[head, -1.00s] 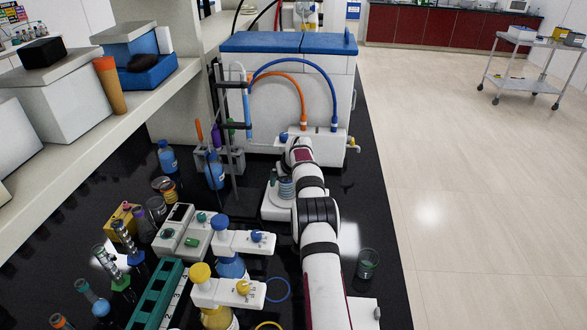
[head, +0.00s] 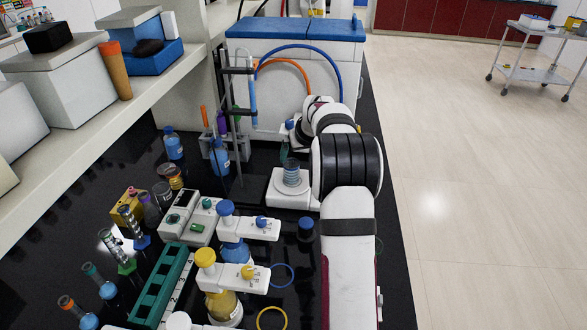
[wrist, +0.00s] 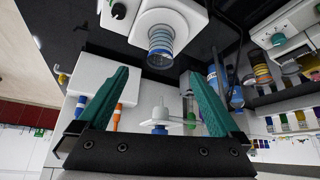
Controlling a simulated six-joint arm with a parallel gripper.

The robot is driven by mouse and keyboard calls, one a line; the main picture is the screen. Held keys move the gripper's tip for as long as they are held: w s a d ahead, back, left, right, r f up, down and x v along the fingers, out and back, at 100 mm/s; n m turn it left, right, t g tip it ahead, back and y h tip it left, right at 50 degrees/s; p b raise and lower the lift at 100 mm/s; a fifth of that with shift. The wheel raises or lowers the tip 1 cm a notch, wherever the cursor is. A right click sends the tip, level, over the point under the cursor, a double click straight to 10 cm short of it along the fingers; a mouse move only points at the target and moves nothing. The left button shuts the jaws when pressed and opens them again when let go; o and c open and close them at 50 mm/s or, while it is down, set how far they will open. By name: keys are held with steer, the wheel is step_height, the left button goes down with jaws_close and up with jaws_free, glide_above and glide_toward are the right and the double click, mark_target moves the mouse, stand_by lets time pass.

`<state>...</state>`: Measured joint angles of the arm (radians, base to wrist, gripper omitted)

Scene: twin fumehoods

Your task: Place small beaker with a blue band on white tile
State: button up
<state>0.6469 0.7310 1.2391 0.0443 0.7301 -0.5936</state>
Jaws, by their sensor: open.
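A small dark blue vessel (head: 306,228) stands on the black bench, just left of my arm; its band is too small to make out. A clear ringed vessel with a bluish rim (head: 291,174) stands on a white bench device (head: 287,199); it also shows in the wrist view (wrist: 160,42). No white tile can be made out. My gripper (wrist: 158,88) is open, with its teal fingers wide apart and nothing held between them.
A retort stand (head: 237,125) rises left of the white device. White-headed bottles with blue (head: 235,250) and yellow (head: 223,305) contents stand at the front left. A large blue-topped white box (head: 295,75) blocks the back. The bench edge runs along the right.

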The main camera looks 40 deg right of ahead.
steer(key=m+t+h, duration=0.2)
steer(key=t+h, duration=0.4)
glide_toward(292, 165)
steer(key=x, duration=0.5)
steer(key=r+x, duration=0.1)
steer(key=x, duration=0.1)
steer(key=shift+w, duration=0.35)
jaws_close()
